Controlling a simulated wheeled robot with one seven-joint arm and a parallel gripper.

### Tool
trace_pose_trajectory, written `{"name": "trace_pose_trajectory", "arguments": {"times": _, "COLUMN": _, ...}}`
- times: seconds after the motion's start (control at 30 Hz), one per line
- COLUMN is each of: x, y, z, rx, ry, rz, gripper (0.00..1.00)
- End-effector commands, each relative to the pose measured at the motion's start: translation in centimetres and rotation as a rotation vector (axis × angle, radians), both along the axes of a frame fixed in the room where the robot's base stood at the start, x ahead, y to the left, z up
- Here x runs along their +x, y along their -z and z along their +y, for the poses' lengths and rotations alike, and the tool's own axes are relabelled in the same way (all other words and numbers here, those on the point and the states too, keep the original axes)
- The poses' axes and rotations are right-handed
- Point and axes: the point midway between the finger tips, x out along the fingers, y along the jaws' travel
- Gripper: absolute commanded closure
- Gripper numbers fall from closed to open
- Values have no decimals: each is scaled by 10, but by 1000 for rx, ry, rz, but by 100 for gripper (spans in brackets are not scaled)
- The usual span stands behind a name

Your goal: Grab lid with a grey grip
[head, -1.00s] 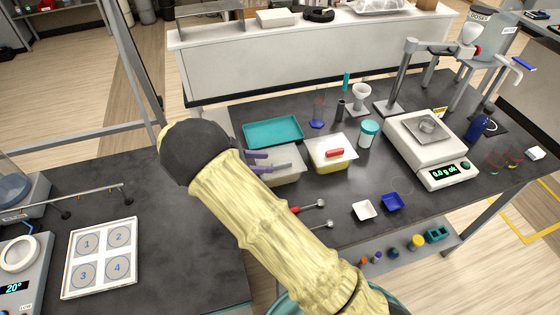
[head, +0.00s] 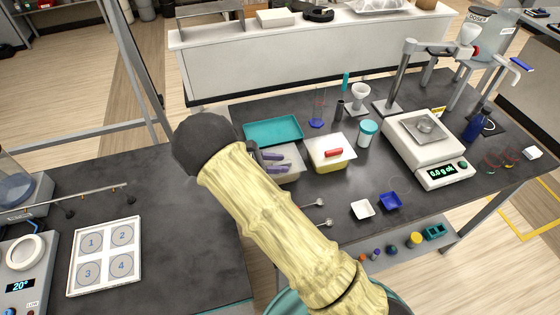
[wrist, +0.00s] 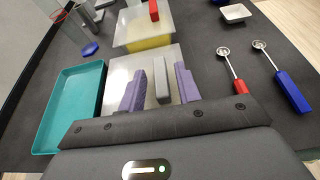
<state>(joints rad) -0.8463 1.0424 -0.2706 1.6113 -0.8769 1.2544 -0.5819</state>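The lid with the grey grip is a pale, translucent panel on a box. The lid (wrist: 173,54) and its upright grey grip (wrist: 161,82) show in the wrist view. In the head view the lid (head: 291,177) is partly hidden by my arm. My gripper (wrist: 158,76) is open, with one purple finger on each side of the grey grip. The fingers look apart from the grip; their height over the lid is hard to tell. In the head view my gripper (head: 275,162) is over this box.
A similar yellow-bottomed box with a red-grip lid (head: 322,142) stands just to the right. A teal tray (head: 273,122) lies close behind. Measuring spoons (wrist: 236,75) lie right of the box in the wrist view.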

Motion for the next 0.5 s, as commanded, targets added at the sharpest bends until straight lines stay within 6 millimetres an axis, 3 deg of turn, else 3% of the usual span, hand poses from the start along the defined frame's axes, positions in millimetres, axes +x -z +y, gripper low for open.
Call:
{"name": "trace_pose_trajectory", "arguments": {"times": 0.03, "x": 0, "y": 0, "z": 0, "rx": 0, "ry": 0, "rz": 0, "gripper": 78}}
{"name": "trace_pose_trajectory", "arguments": {"times": 0.17, "x": 0, "y": 0, "z": 0, "rx": 0, "ry": 0, "rz": 0, "gripper": 100}}
{"name": "trace_pose_trajectory", "arguments": {"times": 0.5, "x": 0, "y": -2, "z": 0, "rx": 0, "ry": 0, "rz": -1, "gripper": 100}}
